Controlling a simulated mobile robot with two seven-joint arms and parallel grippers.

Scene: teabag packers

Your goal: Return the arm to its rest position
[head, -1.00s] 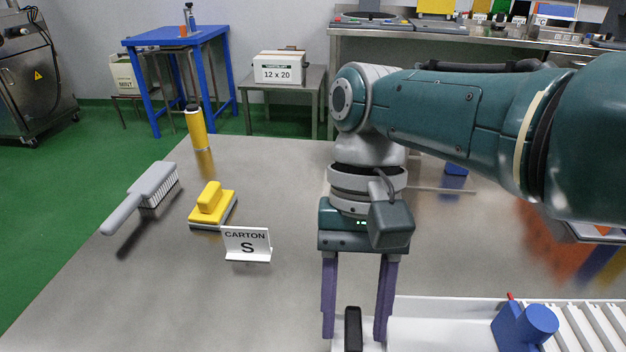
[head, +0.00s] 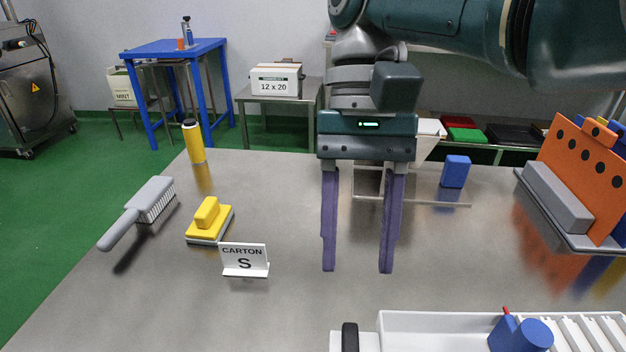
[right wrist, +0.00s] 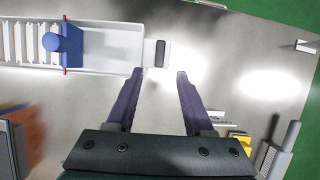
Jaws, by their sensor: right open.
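My right gripper (head: 357,268) hangs over the middle of the steel table in the head view, fingers pointing down. Its two purple fingers are apart with nothing between them. It also shows in the right wrist view (right wrist: 160,75), open and empty. Below it at the front right is a white tray (head: 440,320) with a black handle (head: 350,337) on its left end. The fingertips are apart from the handle. My left gripper is not in view.
A blue part (head: 520,334) stands on the tray beside white ribs. A grey brush (head: 148,205), yellow scrubber (head: 209,220), yellow bottle (head: 194,142) and CARTON S sign (head: 244,260) stand left. An orange panel (head: 580,175) and blue block (head: 455,171) stand right.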

